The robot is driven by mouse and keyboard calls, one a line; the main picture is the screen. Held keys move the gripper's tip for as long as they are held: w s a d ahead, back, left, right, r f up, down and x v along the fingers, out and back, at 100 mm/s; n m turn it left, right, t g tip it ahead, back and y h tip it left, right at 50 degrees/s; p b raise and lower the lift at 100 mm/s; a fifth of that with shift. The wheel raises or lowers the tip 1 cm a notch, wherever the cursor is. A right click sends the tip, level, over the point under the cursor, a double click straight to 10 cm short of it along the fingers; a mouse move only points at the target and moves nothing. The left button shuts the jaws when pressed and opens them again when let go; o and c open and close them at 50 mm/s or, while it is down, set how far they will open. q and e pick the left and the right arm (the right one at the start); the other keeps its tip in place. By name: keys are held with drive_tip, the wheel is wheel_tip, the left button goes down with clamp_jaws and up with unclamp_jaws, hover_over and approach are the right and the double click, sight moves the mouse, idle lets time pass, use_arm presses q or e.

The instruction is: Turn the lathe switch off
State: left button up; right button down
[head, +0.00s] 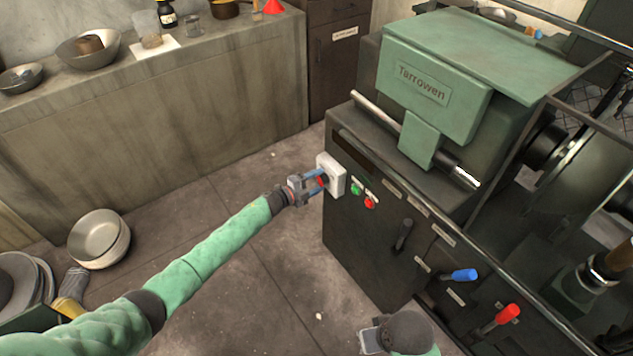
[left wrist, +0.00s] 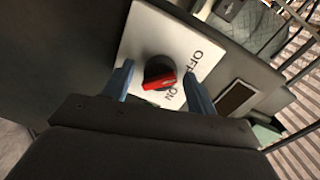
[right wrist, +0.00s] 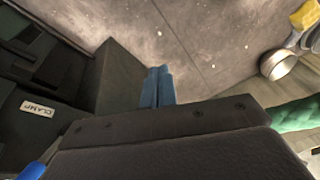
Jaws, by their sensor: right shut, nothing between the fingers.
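The lathe switch is a white plate (head: 331,174) on the left corner of the dark lathe cabinet. In the left wrist view the plate (left wrist: 150,35) carries the words OFF and ON and a black round knob with a red handle (left wrist: 160,81). I cannot tell for sure which word the handle points to. My left gripper (head: 322,181) is at the plate; its blue fingers (left wrist: 160,84) are apart, one on each side of the knob, with gaps visible. My right gripper (right wrist: 159,72) is shut and empty, low in front of the cabinet.
Green and red buttons (head: 363,195) sit right of the switch. A black lever (head: 403,235), a blue-handled lever (head: 460,275) and a red-handled lever (head: 508,314) stick out of the cabinet front. A metal bowl (head: 98,238) is on the floor at left. The floor between is mostly clear.

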use_arm(q)
drive_tip(key=shift+a, duration=0.1)
use_arm(e)
drive_tip(key=shift+w, duration=0.1)
use_arm(q)
drive_tip(key=b+v, duration=0.1)
drive_tip(key=v, duration=0.6)
drive_tip(key=shift+s+a, duration=0.25)
use_arm(e)
drive_tip(key=shift+w+a+f+y, duration=0.1)
drive_tip(key=shift+a+f+y, duration=0.05)
drive_tip(key=shift+a+f, duration=0.35)
drive_tip(key=shift+w+a+f+y, duration=0.15)
drive_tip(key=shift+a+f, duration=0.1)
drive_tip(key=shift+f, duration=0.3)
use_arm(q)
drive_tip(key=shift+r, duration=0.1)
use_arm(e)
drive_tip(key=shift+r, duration=0.2)
